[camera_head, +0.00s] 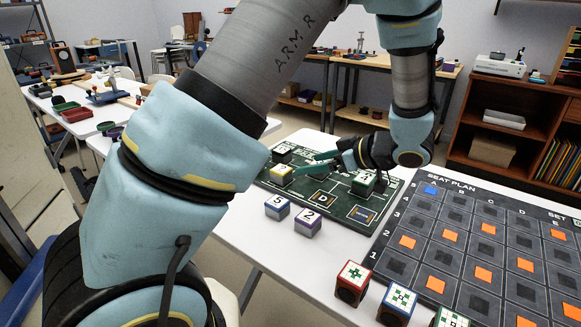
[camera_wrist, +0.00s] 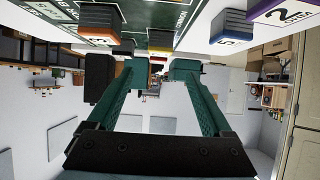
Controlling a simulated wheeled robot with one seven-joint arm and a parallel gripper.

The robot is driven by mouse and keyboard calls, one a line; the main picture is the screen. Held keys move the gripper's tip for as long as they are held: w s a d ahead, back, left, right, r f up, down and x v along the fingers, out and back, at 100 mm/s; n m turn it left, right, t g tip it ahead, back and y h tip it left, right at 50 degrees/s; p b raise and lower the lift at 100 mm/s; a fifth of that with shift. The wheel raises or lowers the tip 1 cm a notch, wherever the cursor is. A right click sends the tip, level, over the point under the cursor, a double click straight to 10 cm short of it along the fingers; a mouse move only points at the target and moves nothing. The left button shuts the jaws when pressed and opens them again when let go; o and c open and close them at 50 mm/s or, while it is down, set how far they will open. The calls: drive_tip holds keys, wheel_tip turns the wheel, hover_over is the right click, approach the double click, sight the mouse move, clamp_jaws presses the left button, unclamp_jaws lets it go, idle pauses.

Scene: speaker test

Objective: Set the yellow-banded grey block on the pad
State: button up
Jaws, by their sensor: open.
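The yellow-banded grey block (camera_head: 281,174) stands upright on the left part of the green board (camera_head: 340,222), its pale top marked. In the wrist view a grey block with a yellow band (camera_wrist: 160,41) appears just beyond the fingertips. My gripper (camera_head: 307,163) is open and empty, with its teal fingers pointing left towards that block. The fingers also show in the wrist view (camera_wrist: 157,73); nothing is held between them. The board has outlined squares, one marked D (camera_head: 322,198) and another to its right (camera_head: 362,214). I cannot tell which is the pad.
A dark block (camera_head: 283,154) stands behind the yellow-banded one. Another block (camera_head: 363,184) stands right, below my wrist. Blue-banded (camera_head: 277,208) and purple-banded (camera_head: 308,223) blocks stand before the board. A seat plan board (camera_head: 460,245) and patterned blocks (camera_head: 352,284) lie right. White table between is clear.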

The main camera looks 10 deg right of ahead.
drive_tip(key=w+a+r+m+h, duration=0.2)
drive_tip(key=w+h, duration=0.2)
drive_tip(key=w, duration=0.2)
drive_tip(key=w+a+r+m+h, duration=0.1)
drive_tip(key=w+a+m+h, duration=0.1)
drive_tip(key=w+h, duration=0.25)
drive_tip(key=s+a+f+m+g, duration=0.2)
drive_tip(key=s+a+m+g, duration=0.3)
drive_tip(key=s+a, duration=1.2)
drive_tip(key=a+g, duration=0.2)
drive_tip(key=shift+a+m, duration=0.3)
drive_tip(key=shift+m, duration=0.1)
drive_tip(key=shift+f, duration=0.1)
